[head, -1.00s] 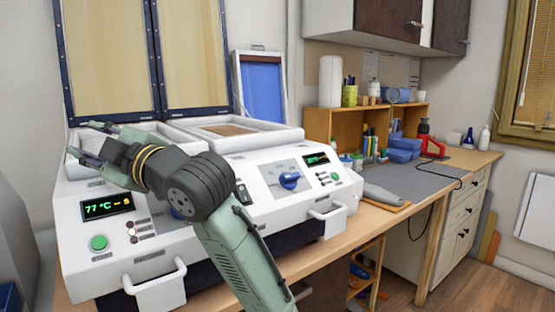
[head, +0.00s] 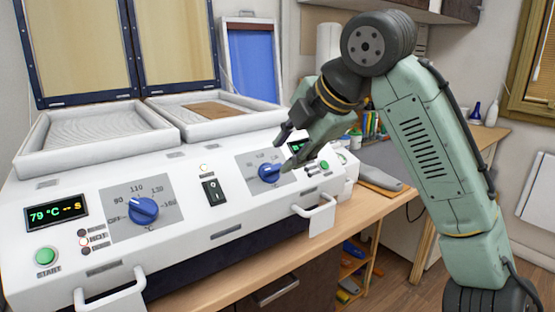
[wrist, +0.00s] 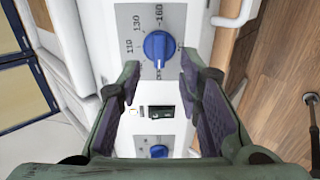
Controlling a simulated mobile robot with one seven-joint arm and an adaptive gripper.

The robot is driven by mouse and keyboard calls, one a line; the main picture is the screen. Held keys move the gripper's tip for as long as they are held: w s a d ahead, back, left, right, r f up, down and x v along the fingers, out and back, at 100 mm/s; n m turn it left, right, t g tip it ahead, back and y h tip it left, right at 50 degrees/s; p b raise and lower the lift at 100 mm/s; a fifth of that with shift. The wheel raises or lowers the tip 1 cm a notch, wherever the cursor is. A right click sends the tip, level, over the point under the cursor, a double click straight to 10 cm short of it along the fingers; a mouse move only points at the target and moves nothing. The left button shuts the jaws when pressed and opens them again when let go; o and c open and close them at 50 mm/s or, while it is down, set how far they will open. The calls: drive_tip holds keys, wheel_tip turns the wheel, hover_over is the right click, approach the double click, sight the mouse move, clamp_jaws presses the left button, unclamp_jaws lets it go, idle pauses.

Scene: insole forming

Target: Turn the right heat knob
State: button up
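The right heat knob (head: 270,173) is blue, on a grey dial plate on the white machine's sloping front. My gripper (head: 285,150) is open and empty, close to this knob in the head view. In the wrist view my fingers (wrist: 159,66) stand apart, one to each side of the line to the knob. I cannot tell how far off the fingertips are; no contact shows. The left heat knob (head: 143,210) is also blue.
A black rocker switch (head: 212,192) sits between the knobs. A right handle (head: 317,214) and left handle (head: 115,296) jut from the front. The left display (head: 57,215) reads 79 °C. White trays (head: 95,135) and upright framed panels stand behind. My arm hides part of the right display.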

sight(274, 168)
drive_tip(key=p+x, duration=0.1)
drive_tip(key=x, duration=0.5)
drive_tip(key=shift+c, duration=0.4)
clamp_jaws()
